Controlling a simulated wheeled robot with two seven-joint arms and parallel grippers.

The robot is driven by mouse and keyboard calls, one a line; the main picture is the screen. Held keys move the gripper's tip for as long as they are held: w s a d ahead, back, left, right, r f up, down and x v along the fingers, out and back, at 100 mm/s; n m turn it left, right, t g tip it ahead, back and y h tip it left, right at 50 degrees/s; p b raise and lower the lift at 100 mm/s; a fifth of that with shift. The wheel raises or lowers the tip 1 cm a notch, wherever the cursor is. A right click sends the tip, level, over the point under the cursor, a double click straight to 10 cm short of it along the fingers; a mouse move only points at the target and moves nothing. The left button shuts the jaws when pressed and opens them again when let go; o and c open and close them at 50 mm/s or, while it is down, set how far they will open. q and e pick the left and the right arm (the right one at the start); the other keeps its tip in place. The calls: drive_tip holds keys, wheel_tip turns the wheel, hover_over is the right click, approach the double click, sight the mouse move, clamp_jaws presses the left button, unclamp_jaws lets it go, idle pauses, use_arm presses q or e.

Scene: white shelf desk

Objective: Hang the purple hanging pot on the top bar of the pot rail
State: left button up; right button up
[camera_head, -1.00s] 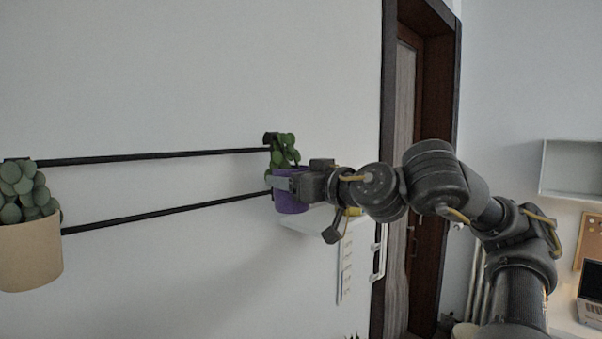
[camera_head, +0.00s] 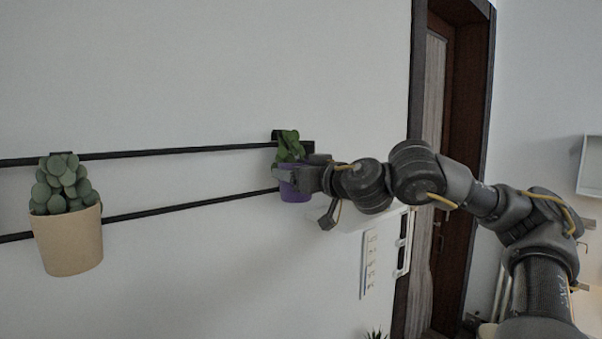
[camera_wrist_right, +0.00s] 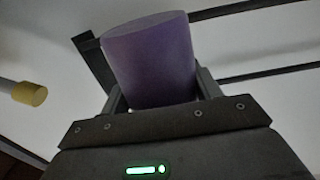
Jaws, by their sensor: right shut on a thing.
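The purple hanging pot (camera_head: 294,190) with a green plant is at the right end of the pot rail in the head view. My right gripper (camera_head: 300,180) is shut on it. In the right wrist view the purple pot (camera_wrist_right: 150,62) stands between the two fingers of my right gripper (camera_wrist_right: 157,92). The rail's top bar (camera_head: 180,151) and lower bar (camera_head: 190,206) run along the wall. The plant and a dark piece overlap the top bar's right end; I cannot tell whether the pot's hook touches the bar. My left gripper is out of view.
A beige pot (camera_head: 70,245) with a succulent hangs on the rail at the left. A dark-framed door (camera_head: 455,150) is right of the rail. A white shelf (camera_head: 375,216) is on the wall below the gripper. The bars between the pots are clear.

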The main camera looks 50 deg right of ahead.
drive_tip(key=shift+f+b, duration=0.5)
drive_tip(key=shift+f, duration=0.45)
drive_tip(key=o, duration=1.5)
drive_tip(key=shift+c, duration=0.2)
drive_tip(key=shift+f, duration=0.1)
drive_tip(key=s+a+b, duration=0.1)
drive_tip(key=s+b, duration=0.4)
drive_tip(key=s, duration=0.5)
drive_tip(key=shift+s+a+b, duration=0.15)
drive_tip(key=shift+s+b, duration=0.2)
drive_tip(key=shift+b, duration=0.05)
